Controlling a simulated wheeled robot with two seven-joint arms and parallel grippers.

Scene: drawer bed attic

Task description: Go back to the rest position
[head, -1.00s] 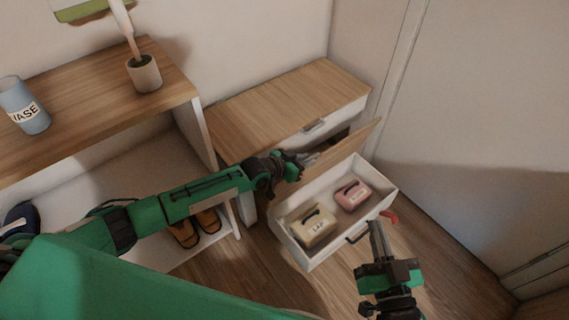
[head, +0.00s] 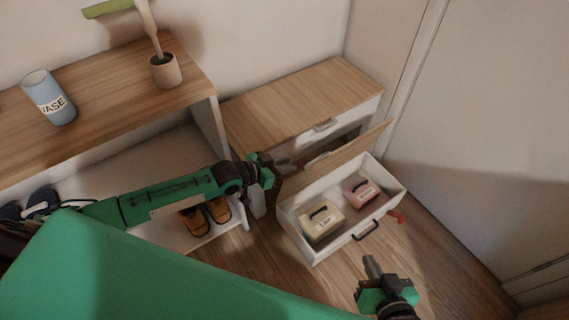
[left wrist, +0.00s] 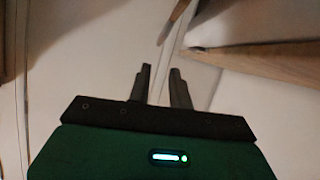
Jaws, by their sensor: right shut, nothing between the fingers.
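My left gripper (head: 284,166) is in front of the drawer unit, left of the pulled-out lower drawer. In the left wrist view its fingers (left wrist: 160,70) stand apart with nothing between them, so it is open. My right gripper (head: 371,262) is shut and empty. It is below and in front of the lower drawer's handle (head: 366,230), apart from it.
The white lower drawer (head: 313,254) stands open with a cream box (head: 323,229) and a pink box (head: 364,196) in it. Left is a shelf (head: 100,75) with a blue vase (head: 48,98). Wooden floor lies below.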

